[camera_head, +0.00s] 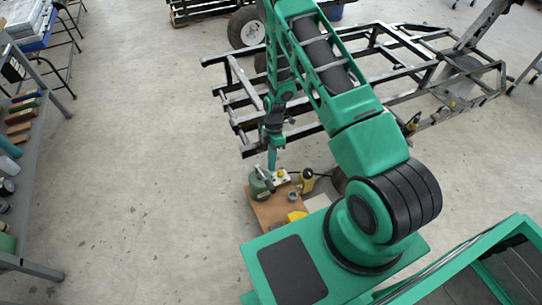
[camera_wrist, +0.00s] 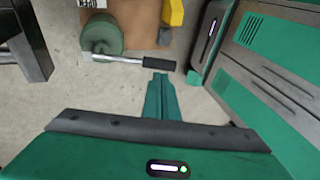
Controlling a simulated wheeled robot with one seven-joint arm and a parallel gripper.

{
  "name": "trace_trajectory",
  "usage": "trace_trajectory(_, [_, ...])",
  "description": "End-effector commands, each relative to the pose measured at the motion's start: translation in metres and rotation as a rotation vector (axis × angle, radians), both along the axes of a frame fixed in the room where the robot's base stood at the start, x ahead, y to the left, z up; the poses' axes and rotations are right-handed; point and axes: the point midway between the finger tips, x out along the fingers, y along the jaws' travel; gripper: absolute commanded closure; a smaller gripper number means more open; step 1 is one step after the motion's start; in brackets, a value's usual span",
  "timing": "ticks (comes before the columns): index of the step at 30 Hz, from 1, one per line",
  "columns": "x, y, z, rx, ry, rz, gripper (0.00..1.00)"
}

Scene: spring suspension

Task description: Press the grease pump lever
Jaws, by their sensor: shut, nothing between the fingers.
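The grease pump is a squat green canister (camera_head: 261,187) at the left edge of a brown board; it also shows at the upper left of the wrist view (camera_wrist: 102,36). Its lever (camera_wrist: 130,59) is a metal bar with a black grip that runs right from the canister in the wrist view. My gripper (camera_head: 272,166) points down above the pump in the head view, its fingers together and empty. In the wrist view my gripper (camera_wrist: 160,77) has its tips just short of the black grip (camera_wrist: 159,64). I cannot tell whether they touch it or how high they are.
The brown board (camera_head: 270,211) also holds a yellow button on a white base (camera_head: 281,175), a yellow-and-black bottle (camera_head: 307,181) and a yellow block (camera_head: 297,216). A black metal frame (camera_head: 390,65) stands behind. Open floor lies left, before a shelf (camera_head: 40,130).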

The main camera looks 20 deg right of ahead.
Motion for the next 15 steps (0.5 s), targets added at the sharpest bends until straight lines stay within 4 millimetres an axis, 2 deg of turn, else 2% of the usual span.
trace_trajectory(1, [-0.005, 0.002, -0.010, 0.000, 0.004, 0.001, 1.00])
trace_trajectory(7, [-0.016, 0.008, -0.042, 0.000, 0.003, 0.001, 1.00])
trace_trajectory(15, [-0.024, 0.013, -0.064, 0.000, 0.000, -0.001, 1.00])
